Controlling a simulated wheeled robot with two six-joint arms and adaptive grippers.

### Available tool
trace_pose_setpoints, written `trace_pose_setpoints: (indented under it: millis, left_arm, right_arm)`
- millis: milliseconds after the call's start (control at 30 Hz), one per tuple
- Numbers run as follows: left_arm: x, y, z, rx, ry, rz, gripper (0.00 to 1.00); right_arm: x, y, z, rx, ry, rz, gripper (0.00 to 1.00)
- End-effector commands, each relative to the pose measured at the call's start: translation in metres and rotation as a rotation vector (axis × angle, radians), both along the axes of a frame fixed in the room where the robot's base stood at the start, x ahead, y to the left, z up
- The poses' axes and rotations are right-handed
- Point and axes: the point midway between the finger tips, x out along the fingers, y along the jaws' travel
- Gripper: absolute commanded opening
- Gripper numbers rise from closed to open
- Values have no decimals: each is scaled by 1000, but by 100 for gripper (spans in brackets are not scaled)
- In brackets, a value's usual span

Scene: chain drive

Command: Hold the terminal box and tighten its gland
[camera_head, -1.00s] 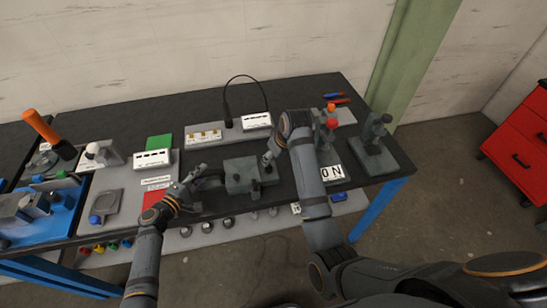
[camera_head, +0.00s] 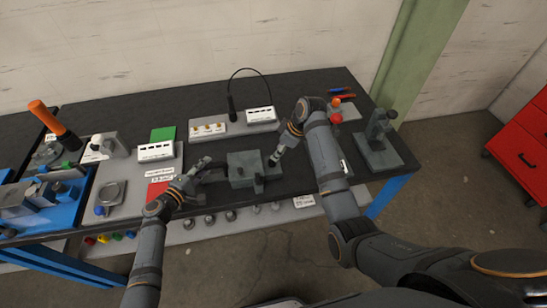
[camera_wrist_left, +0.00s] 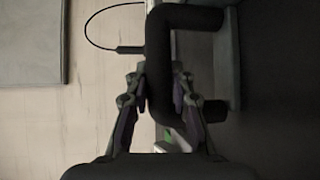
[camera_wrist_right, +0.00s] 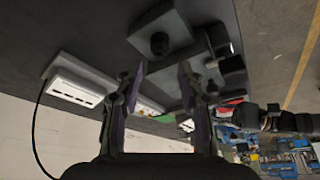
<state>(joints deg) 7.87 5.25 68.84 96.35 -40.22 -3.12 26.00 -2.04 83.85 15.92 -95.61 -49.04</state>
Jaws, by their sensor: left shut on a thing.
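The grey terminal box (camera_head: 243,162) sits near the front edge of the dark bench. A dark U-shaped handle (camera_wrist_left: 185,18) is on its left side. My left gripper (camera_head: 190,183) is shut on this handle; in the left wrist view its fingers (camera_wrist_left: 167,108) lie on either side of the bar. A dark round gland (camera_wrist_right: 159,43) sticks out of the box face in the right wrist view. My right gripper (camera_head: 273,161) is just right of the box. In the right wrist view its fingers (camera_wrist_right: 160,75) are apart with nothing between them, short of the gland.
A white-labelled block (camera_head: 259,115) with a black cable stands behind the box. A blue fixture (camera_head: 62,208) is at the left. Several round parts lie on the shelf below the front edge.

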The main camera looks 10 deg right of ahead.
Motion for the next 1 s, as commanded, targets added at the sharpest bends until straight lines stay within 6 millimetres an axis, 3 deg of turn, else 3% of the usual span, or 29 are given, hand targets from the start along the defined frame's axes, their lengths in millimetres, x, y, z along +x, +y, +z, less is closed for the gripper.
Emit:
trace_pose_setpoints:
  millis: [100,300,633,933,1000]
  left_arm:
    - [0,0,0,1,1,0,0]
    - [0,0,0,1,1,0,0]
    - [0,0,0,1,1,0,0]
    - [0,0,0,1,1,1,0]
    - [0,0,0,1,1,1,0]
  right_arm:
    - [5,9,-24,3,4,0,39]
    - [12,17,-49,1,1,-1,39]
    - [14,19,-55,0,-1,-1,39]
    - [14,19,-55,0,-1,-1,1]
    - [14,19,-55,0,-1,-1,0]
